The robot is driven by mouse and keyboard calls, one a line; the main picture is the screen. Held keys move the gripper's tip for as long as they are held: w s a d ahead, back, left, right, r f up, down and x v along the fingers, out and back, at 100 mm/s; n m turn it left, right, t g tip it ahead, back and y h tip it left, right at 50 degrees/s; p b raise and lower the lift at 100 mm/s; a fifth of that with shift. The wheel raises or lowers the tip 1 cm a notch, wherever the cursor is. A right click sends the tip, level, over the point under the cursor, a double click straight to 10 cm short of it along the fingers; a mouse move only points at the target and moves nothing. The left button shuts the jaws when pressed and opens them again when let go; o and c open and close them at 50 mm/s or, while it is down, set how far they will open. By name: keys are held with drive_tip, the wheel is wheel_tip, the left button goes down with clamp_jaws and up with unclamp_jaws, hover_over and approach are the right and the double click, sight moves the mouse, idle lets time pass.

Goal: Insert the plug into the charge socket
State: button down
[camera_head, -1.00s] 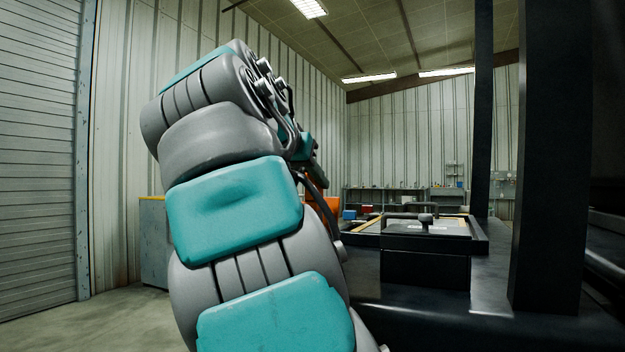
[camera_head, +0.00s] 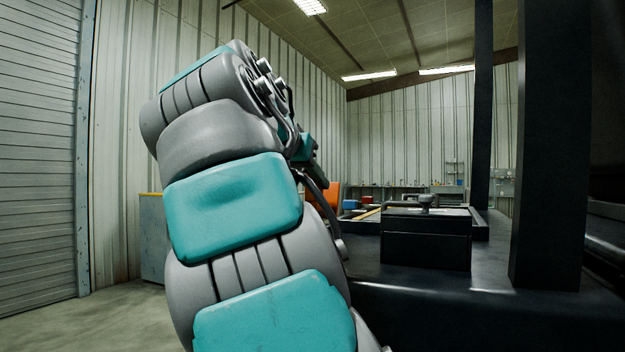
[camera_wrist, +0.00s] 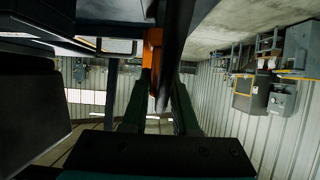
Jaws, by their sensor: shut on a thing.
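In the wrist view the two dark green fingers of my gripper (camera_wrist: 158,98) come up from the bottom centre. They are shut on a dark, elongated piece with an orange part (camera_wrist: 151,48) beside it, which I take to be the plug (camera_wrist: 172,55). Its front end is not clear. In the head view my arm fills the middle and hides the gripper and the plug. I cannot make out the charge socket in either view.
A black machine body with a raised box (camera_head: 425,248) and a thick upright post (camera_head: 548,150) stands at right. A dark box-like block (camera_wrist: 35,112) is close at left in the wrist view. A grey cabinet (camera_head: 152,235) stands behind my arm. Floor at lower left is clear.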

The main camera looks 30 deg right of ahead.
drive_tip(key=shift+f+b, duration=0.8)
drive_tip(key=shift+f, duration=0.25)
drive_tip(key=c, duration=0.6)
unclamp_jaws()
